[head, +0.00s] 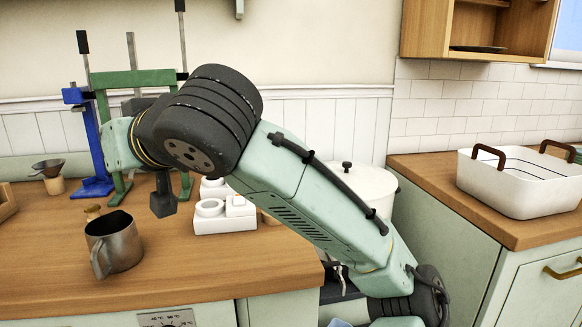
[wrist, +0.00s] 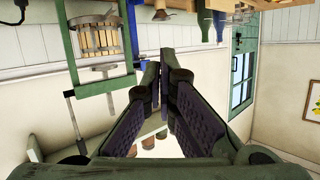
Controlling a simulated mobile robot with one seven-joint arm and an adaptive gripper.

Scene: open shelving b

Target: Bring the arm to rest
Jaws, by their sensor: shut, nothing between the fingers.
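My arm (head: 305,195) rises from the lower right of the head view and reaches up and left over the wooden counter, with its dark joint (head: 210,120) at the top. The end of the arm is mostly hidden behind this joint in the head view, so the fingers cannot be made out there. In the wrist view, my gripper (wrist: 164,60) has its dark padded fingers brought together at the tips, with nothing held between them. The wrist view looks upside down.
A metal mug (head: 114,242) stands on the counter (head: 200,272) at left. A green press frame (head: 135,79), also in the wrist view (wrist: 99,83), and a blue stand (head: 88,145) are behind my arm.

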